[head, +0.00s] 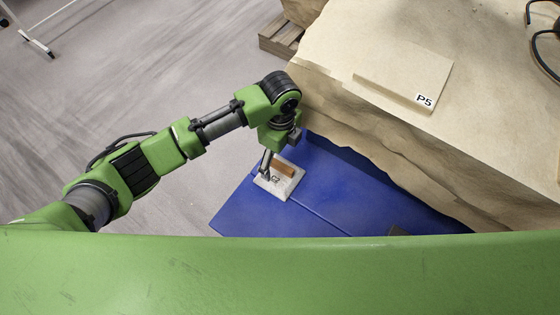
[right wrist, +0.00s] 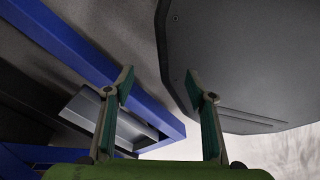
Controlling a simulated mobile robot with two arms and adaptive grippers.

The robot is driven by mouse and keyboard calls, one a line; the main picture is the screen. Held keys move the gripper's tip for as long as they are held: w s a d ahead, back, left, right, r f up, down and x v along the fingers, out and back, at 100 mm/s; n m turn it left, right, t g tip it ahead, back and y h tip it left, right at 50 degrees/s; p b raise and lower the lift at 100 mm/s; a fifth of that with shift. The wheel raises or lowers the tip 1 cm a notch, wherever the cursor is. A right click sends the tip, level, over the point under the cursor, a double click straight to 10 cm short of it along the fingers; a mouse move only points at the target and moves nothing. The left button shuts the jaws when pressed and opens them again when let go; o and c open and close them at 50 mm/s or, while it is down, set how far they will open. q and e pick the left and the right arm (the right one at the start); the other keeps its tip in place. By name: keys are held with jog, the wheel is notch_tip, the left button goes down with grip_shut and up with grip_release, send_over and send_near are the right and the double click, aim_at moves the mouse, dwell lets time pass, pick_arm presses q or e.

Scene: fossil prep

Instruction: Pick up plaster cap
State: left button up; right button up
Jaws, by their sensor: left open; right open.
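The plaster cap (head: 287,188) is a white slab with a brown block on top and a dark label starting with C. It lies on the blue surface in the head view. My left gripper (head: 267,166) points down at the cap's upper left edge, open. Part of the gripper hides a bit of the cap, and I cannot tell whether they touch. My right gripper (right wrist: 162,90) is open and empty in the right wrist view, with both fingers spread.
The blue surface (head: 340,195) has free room around the cap. A large tan block (head: 400,125) rises beside it, bearing a slab labelled P5 (head: 400,78). A wooden pallet (head: 281,37) stands behind. In the right wrist view, a blue frame (right wrist: 60,42) and dark panel (right wrist: 235,60) are near.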

aim_at(279, 174)
pick_arm(q)
jog(key=shift+f, duration=0.45)
jog(key=shift+s+f, duration=0.1)
jog(key=shift+f, duration=0.75)
notch_tip(279, 174, down, 4)
jog(key=shift+r, duration=0.1)
jog(key=shift+f, duration=0.45)
grip_shut()
pick_arm(e)
jog(key=shift+s+d+r, duration=0.1)
jog(key=shift+s+d, duration=0.05)
jog(key=shift+s, duration=0.6)
